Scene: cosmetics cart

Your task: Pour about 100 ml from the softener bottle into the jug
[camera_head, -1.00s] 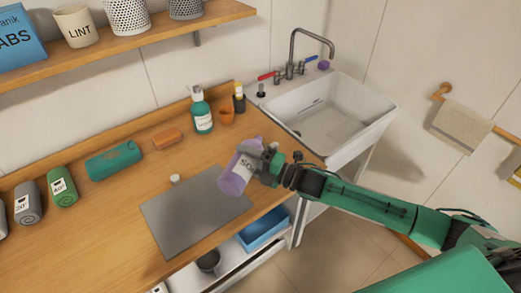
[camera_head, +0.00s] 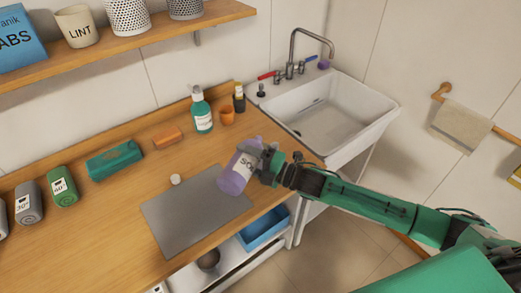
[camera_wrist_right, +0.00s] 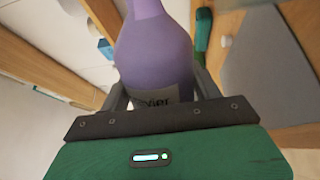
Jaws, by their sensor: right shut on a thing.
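The softener bottle (camera_head: 236,181) is lavender with a white label, partly readable as "SO". My right gripper (camera_head: 262,163) is shut on it near the right end of the grey mat (camera_head: 190,215). The bottle leans, its upper end to the right; I cannot tell if its base touches the mat. In the right wrist view the bottle (camera_wrist_right: 155,55) sits between the fingers of my right gripper (camera_wrist_right: 160,95), its narrower end pointing up the picture. A small white cap-like piece (camera_head: 175,179) lies at the mat's back edge. I make out no jug. My left gripper is out of view.
A green pump bottle (camera_head: 202,118), an orange cup (camera_head: 227,116) and a small dark bottle (camera_head: 239,98) stand behind. The sink (camera_head: 330,120) is to the right. Rolled towels (camera_head: 62,188) line the left back. A blue bin (camera_head: 264,230) sits below the counter.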

